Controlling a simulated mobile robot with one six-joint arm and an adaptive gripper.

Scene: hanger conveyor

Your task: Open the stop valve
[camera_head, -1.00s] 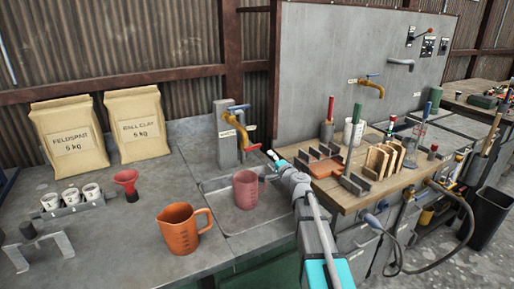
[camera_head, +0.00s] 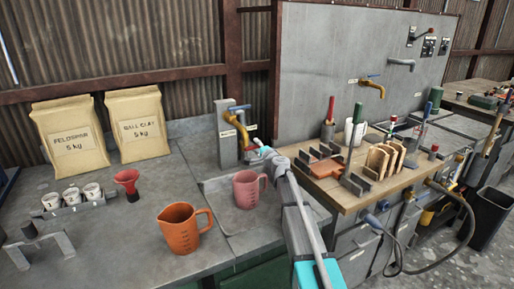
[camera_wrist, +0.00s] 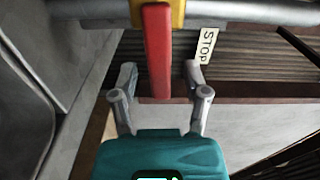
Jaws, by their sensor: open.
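The stop valve's red lever (camera_wrist: 158,50) hangs down from a yellow body (camera_wrist: 177,12) in the wrist view, beside a white STOP label (camera_wrist: 207,46). My gripper (camera_wrist: 160,76) is open, with one finger on each side of the lever's lower part and visible gaps between. In the head view my gripper (camera_head: 262,152) is at the grey post (camera_head: 227,140), just right of the brass tap (camera_head: 238,125). There the gripper mostly hides the red lever.
A pink jug (camera_head: 246,190) stands in the sink below my gripper, close left of my arm. An orange jug (camera_head: 180,230) stands on the bench. The wooden rack bench (camera_head: 345,198) lies close to the right of my arm.

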